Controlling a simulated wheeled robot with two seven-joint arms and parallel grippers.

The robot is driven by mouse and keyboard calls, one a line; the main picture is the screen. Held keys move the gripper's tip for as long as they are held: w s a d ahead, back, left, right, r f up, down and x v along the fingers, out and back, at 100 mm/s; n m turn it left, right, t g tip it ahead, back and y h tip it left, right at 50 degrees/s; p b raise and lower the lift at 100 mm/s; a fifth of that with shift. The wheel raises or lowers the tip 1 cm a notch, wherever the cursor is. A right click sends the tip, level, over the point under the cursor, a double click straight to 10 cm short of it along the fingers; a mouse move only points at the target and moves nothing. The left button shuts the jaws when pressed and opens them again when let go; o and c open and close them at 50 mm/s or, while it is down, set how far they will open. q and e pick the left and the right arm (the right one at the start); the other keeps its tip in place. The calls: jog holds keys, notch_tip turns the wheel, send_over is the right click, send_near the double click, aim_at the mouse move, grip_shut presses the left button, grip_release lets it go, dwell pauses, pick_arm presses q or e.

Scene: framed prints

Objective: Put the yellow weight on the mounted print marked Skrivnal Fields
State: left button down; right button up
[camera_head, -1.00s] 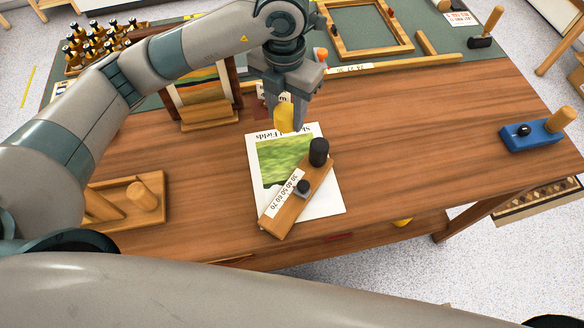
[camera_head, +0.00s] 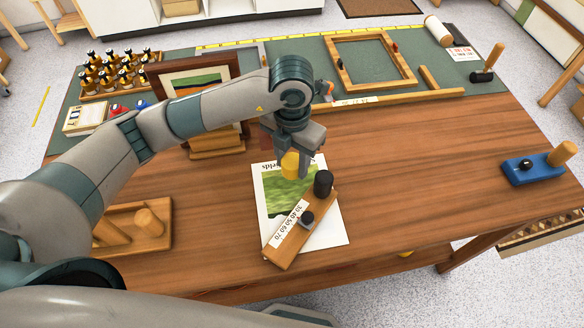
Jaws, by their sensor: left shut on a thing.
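The mounted print (camera_head: 331,232) lies flat on the wooden table, a green field picture in a white mount. Only "elds" of its title shows past my gripper. My left gripper (camera_head: 299,168) is over the print's upper part, shut on the yellow weight (camera_head: 290,165), a small cylinder. The weight appears just above or at the top of the green picture; I cannot tell whether it touches. My right gripper is out of view.
A wooden gauge (camera_head: 287,248) with a black knob (camera_head: 323,183) lies across the print, close to the weight. A framed picture (camera_head: 200,80) stands behind my left arm. A blue tool (camera_head: 530,170) sits at right; the table's right middle is clear.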

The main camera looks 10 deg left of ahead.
aim_at(292, 170)
pick_arm(q)
jog(key=shift+f, duration=0.3)
notch_tip(292, 170, down, 3)
jog(key=shift+r+p, duration=0.2)
jog(key=shift+p, duration=0.4)
jog(key=shift+f, duration=0.25)
jog(key=shift+f, duration=0.2)
jog(key=c, duration=1.1)
grip_release()
jog(key=shift+r, duration=0.3)
